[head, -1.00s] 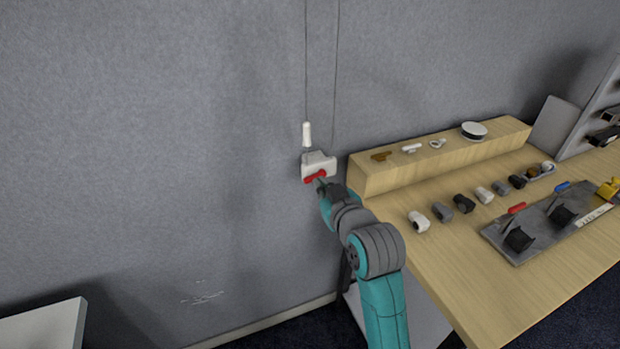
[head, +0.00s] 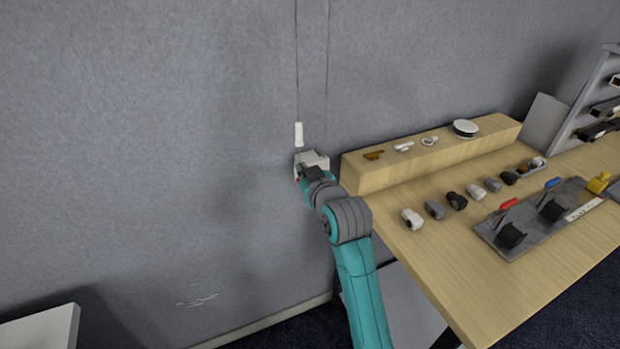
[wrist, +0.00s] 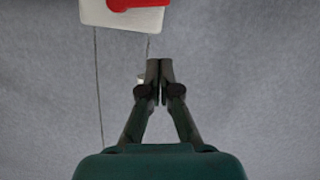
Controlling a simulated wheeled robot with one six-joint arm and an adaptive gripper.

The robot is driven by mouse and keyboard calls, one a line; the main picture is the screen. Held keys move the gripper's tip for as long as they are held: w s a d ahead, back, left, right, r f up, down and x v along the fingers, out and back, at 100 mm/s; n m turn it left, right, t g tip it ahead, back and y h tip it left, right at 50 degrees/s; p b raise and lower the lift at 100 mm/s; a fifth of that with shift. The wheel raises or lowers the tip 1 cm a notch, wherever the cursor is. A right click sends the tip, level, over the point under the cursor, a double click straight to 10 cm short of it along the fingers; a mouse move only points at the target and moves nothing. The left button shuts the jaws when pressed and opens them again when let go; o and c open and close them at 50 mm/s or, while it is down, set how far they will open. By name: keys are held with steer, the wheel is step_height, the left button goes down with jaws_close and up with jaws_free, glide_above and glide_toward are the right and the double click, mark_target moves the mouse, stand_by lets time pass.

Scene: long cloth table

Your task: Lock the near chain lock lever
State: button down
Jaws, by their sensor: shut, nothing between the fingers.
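The chain lock is a white housing (head: 316,158) on the grey wall, with two thin cords running up from it. Its red lever is mostly hidden behind my arm in the head view; only a small red bit (head: 297,179) shows at the housing's lower left. In the wrist view the red lever (wrist: 135,4) lies across the white housing (wrist: 120,19) at the top edge, partly cut off. My gripper (wrist: 159,66) is shut and empty, its fingertips together. In the wrist picture they are just below the housing and to the right, apart from the lever in the image.
A white cord pull (head: 299,134) hangs just above the housing. A wooden table (head: 465,250) with a raised block (head: 440,157), several small fittings and a grey clamp plate (head: 540,220) stands to the right. The wall left of the lock is bare.

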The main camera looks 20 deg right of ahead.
steer(key=shift+w+d+f, duration=0.1)
steer(key=shift+w+f, duration=0.3)
steer(key=shift+f, duration=0.35)
steer(key=shift+w+d+f, duration=0.1)
steer(key=shift+w+f, duration=0.35)
steer(key=shift+f, duration=0.35)
steer(key=shift+w+d+f, duration=0.1)
steer(key=shift+w+f, duration=0.3)
steer(key=shift+f, duration=0.35)
steer(key=shift+a+f+n+h, duration=0.15)
steer(key=shift+f+n+h, duration=0.15)
steer(key=shift+n, duration=0.3)
steer(key=f+n+h, duration=0.1)
steer(key=n, duration=0.2)
steer(key=d+f+n+t, duration=0.1)
steer(key=f+n, duration=0.1)
steer(key=n, duration=0.1)
steer(key=f+n+t+h, duration=0.1)
steer(key=n, duration=0.3)
steer(key=shift+w+d+f+h, duration=0.1)
steer(key=shift+d+f+h, duration=0.1)
steer(key=shift+f+h, duration=0.15)
